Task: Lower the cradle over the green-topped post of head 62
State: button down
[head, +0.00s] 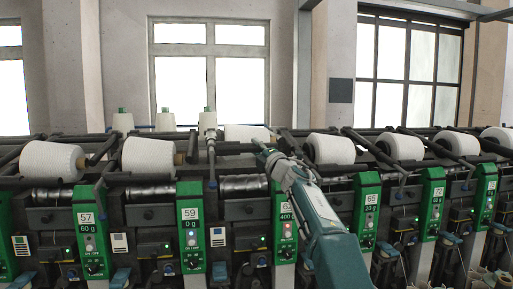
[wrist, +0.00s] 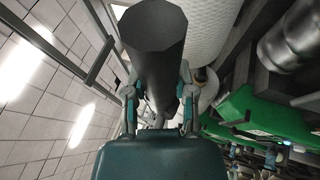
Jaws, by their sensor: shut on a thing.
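In the wrist view my gripper (wrist: 157,88) has its two fingers closed on either side of a dark, faceted bar, which I take to be the cradle's handle (wrist: 155,45). In the head view my gripper (head: 264,152) is at the dark cradle bar (head: 236,148), above and left of a green-topped post (head: 286,222). A white yarn package (head: 247,133) lies behind the cradle bar. It also shows in the wrist view (wrist: 215,28). The finger contact is partly hidden.
Green post 59 (head: 190,228) stands to the left and post 65 (head: 368,210) to the right. White packages (head: 150,155) sit in neighbouring cradles. An upright rod (head: 211,160) stands left of my gripper. A metal drum (wrist: 288,40) shows in the wrist view.

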notch_tip(320, 180, down, 8)
jog(key=w, duration=0.1)
jog(key=shift+a+n+t+y, duration=0.15)
jog(key=shift+n+t+y, duration=0.15)
jog(key=shift+t, duration=0.1)
jog(key=shift+r, duration=0.1)
jog(key=shift+c, duration=2.2)
grip_release()
jog(key=v, duration=1.2)
jog(key=shift+w, duration=0.15)
